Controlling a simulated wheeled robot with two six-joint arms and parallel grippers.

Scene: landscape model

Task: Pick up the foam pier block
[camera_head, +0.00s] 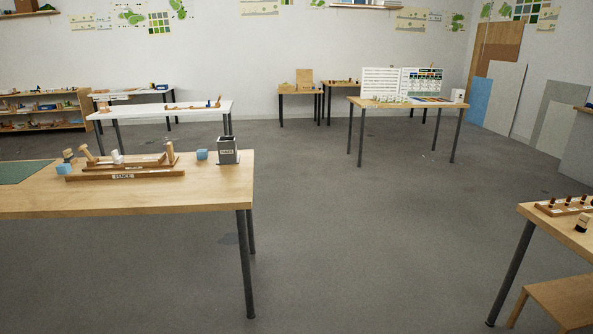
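Two small light-blue blocks are on the wooden table (215,180) at the left. One blue block (202,154) sits between a wooden tray and a dark grey box. The other blue block (65,169) is by the left end of the tray. Either could be the foam pier block, and I cannot tell which, or whether they are foam. Neither of my grippers is in view.
The labelled wooden tray (125,176) holds several small pieces. The dark grey box (228,151) stands near the table's right end. A white table (160,112) is behind. Another wooden table (535,211) and low stool (565,296) are at right. The middle floor is clear.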

